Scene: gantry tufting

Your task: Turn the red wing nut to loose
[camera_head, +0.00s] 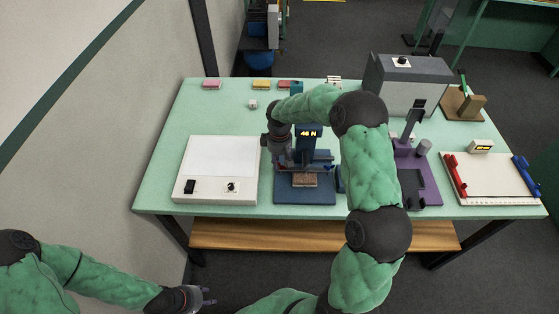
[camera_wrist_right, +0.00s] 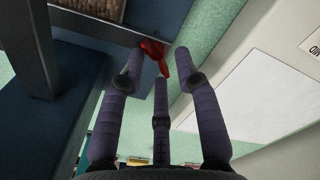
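The red wing nut (camera_wrist_right: 153,48) shows in the right wrist view, beside the edge of the dark blue fixture (camera_wrist_right: 68,110). In the head view I cannot make it out; my right gripper and arm cover that area. My right gripper (camera_wrist_right: 160,62) is open, with its fingertips spread around the nut in the picture; I cannot tell whether they touch it. In the head view my right gripper (camera_head: 281,158) is at the left side of the blue fixture (camera_head: 305,190) with the lit display. My left gripper (camera_head: 207,297) appears open and empty, low in front of the table.
A white box with a switch and knob (camera_head: 217,160) stands close left of the fixture. A purple stand (camera_head: 426,182) and a white board with red and blue clamps (camera_head: 490,180) are to the right. A grey box (camera_head: 408,90) stands behind.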

